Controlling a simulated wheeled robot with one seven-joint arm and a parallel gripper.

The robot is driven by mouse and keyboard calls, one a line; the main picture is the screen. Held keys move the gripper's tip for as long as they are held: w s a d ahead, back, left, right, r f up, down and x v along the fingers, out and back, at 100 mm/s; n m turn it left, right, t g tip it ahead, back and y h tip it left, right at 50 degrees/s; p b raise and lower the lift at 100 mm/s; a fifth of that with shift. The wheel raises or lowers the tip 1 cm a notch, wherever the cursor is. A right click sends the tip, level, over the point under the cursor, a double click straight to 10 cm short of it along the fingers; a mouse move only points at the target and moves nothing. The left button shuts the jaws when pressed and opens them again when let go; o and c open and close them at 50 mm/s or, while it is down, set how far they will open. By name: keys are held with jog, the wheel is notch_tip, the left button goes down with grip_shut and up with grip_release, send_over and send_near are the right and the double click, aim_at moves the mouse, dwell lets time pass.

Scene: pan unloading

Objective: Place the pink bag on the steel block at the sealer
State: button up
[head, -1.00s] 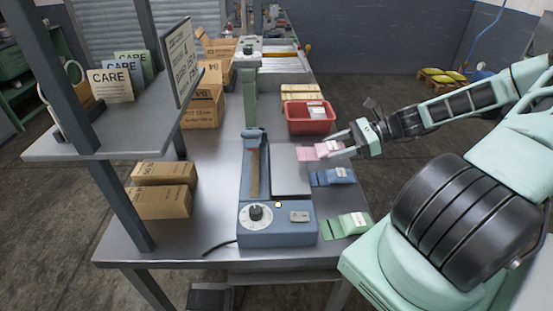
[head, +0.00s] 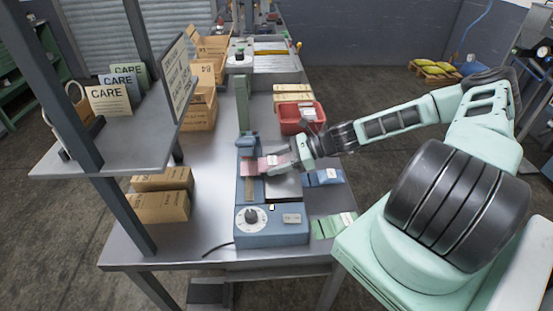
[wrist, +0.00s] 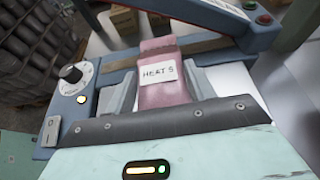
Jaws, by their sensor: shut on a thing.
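The pink bag (head: 262,166) is in my gripper (head: 284,157), which is shut on it. In the wrist view the pink bag (wrist: 162,92) carries a white label and lies between the two grey fingers (wrist: 162,95). Its far end reaches over the brown sealing strip of the blue sealer (head: 273,232). The steel block (head: 284,188) is the flat grey plate to the right of the strip, and my gripper is above it, hiding its far part. I cannot tell whether the bag touches the block.
A blue bag (head: 323,177) and a green bag (head: 334,225) lie right of the sealer. A red bin (head: 297,117) stands behind my gripper. Cardboard boxes (head: 158,207) and a shelf (head: 100,160) are on the left.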

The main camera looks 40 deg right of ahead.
jog(key=shift+f, duration=0.2)
jog(key=shift+f, duration=0.45)
jog(key=o, duration=1)
jog(key=shift+o, duration=0.2)
jog(key=shift+r, duration=0.15)
